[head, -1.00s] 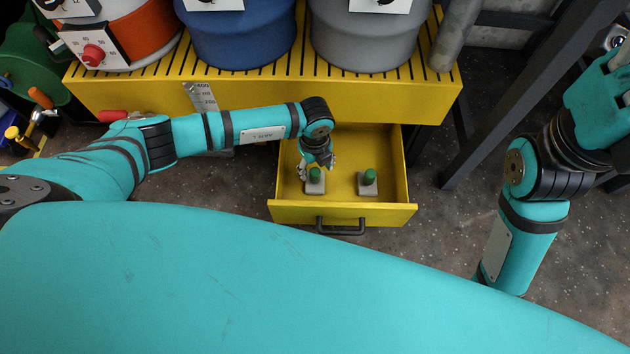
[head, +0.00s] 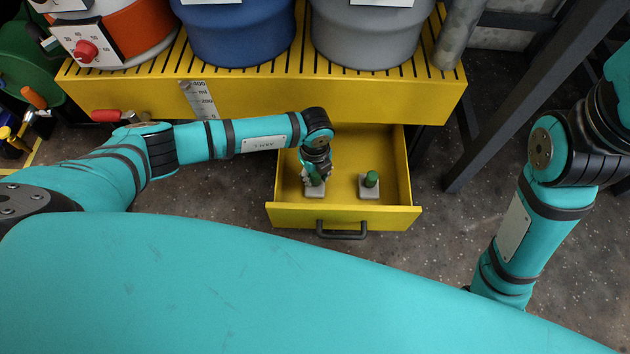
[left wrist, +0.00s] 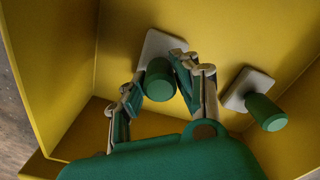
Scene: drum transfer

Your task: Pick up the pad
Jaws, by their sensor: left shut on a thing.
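Two pads sit in the open yellow drawer (head: 340,215), each a pale grey square plate with a green upright knob. My left gripper (head: 314,178) is down in the drawer at the left pad (head: 314,191), shut on its green knob. In the left wrist view the fingers (left wrist: 156,92) stand on either side of that knob (left wrist: 159,80), with its plate (left wrist: 155,46) behind. The pad appears to be still at the drawer floor. The right pad (head: 369,186) stands free beside it, also in the left wrist view (left wrist: 266,112). My right gripper is out of the picture.
A dark post (head: 515,110) stands at right.

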